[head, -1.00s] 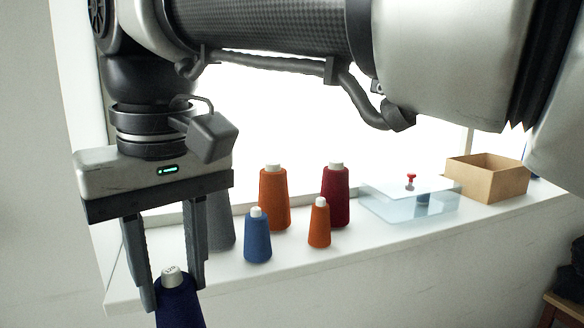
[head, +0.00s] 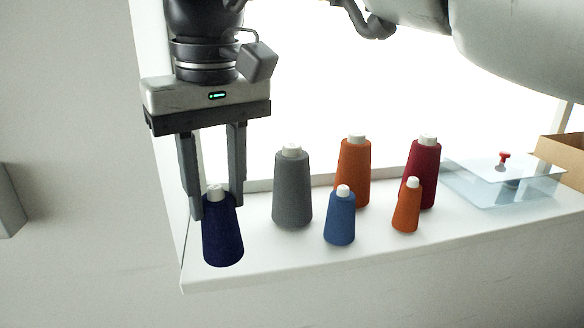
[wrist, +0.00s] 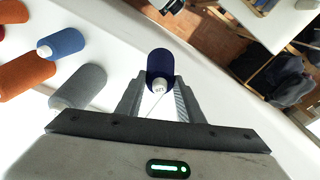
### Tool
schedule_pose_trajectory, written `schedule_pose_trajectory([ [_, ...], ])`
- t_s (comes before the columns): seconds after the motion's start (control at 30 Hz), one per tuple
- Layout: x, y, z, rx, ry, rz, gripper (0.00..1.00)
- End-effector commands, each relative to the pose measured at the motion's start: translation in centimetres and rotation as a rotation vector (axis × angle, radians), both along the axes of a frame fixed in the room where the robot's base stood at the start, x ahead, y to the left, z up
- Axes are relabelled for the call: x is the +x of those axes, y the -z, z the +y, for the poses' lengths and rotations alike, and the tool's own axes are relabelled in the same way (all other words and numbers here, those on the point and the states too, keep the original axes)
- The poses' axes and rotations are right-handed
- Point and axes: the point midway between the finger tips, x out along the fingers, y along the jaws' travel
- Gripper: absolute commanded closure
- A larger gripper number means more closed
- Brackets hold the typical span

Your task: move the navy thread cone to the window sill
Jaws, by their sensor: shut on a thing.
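The navy thread cone (head: 222,238) is upright between the fingers of my gripper (head: 217,205), which is shut on its top. In the head view it appears over the left end of the white window sill (head: 290,252). I cannot tell whether its base touches the sill. In the wrist view the navy cone (wrist: 160,68) shows between the fingertips (wrist: 157,92), with its white tip toward the camera. The sill (wrist: 118,58) runs beneath it there.
A grey cone (head: 292,190) stands nearest, to the right. A blue cone (head: 340,220), two orange cones (head: 354,172) and a dark red cone (head: 424,178) stand beyond. A clear lidded box (head: 500,182) and a cardboard box (head: 562,152) are farther right.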

Motion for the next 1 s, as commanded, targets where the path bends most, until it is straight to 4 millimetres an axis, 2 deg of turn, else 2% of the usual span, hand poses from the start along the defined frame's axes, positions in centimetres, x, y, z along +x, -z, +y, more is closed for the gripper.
schedule_pose_trajectory([
  [0.1, 3.3, -0.2, 1.0, -0.002, 0.002, 0.003, 1.0],
  [0.3, 8.1, -0.2, 2.3, -0.001, 0.001, 0.0, 1.0],
  [0.57, 12.7, -0.2, 3.5, -0.002, 0.001, 0.0, 1.0],
  [0.6, 12.4, 1.0, 3.4, -0.002, -0.001, 0.001, 1.0],
  [0.87, 12.3, 3.3, 3.4, -0.001, -0.001, 0.001, 1.0],
  [1.0, 12.3, 5.3, 3.4, -0.001, -0.001, 0.002, 1.0],
])
